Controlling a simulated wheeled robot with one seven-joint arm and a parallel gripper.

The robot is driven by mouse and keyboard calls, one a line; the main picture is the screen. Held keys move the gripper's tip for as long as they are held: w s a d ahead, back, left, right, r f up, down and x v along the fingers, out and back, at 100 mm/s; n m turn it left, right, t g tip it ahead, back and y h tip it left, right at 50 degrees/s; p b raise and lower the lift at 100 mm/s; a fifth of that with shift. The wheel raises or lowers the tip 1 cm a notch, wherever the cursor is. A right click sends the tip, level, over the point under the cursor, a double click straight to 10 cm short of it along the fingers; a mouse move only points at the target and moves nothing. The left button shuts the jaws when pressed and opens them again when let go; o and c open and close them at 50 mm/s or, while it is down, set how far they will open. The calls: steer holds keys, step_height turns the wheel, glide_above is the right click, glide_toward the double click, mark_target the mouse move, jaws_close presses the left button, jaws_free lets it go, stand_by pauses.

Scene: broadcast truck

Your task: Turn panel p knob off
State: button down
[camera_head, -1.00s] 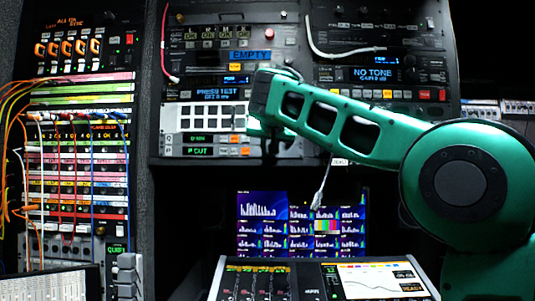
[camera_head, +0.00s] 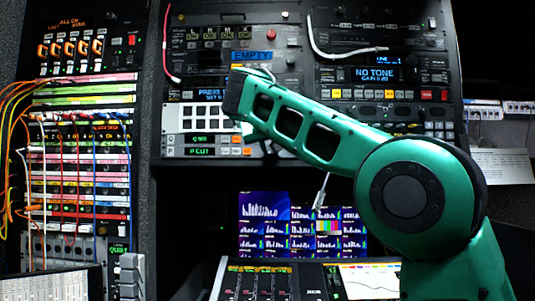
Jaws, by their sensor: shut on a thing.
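A "NO TONE" unit (camera_head: 374,74) is at the right of the rack. White and red cables hang over the upper panels. A patch bay (camera_head: 80,170) with many cables stands at the left. Below are a multiview monitor (camera_head: 262,222) and a console (camera_head: 262,283).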

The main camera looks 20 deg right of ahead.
steer(key=shift+a+f, duration=0.15)
steer(key=shift+f, duration=0.1)
steer(key=c, duration=1.7)
jaws_free()
steer(key=shift+w, duration=0.1)
steer(key=shift+o, duration=0.2)
steer(key=shift+r, duration=0.15)
steer(key=v, duration=1)
steer(key=shift+s, duration=0.3)
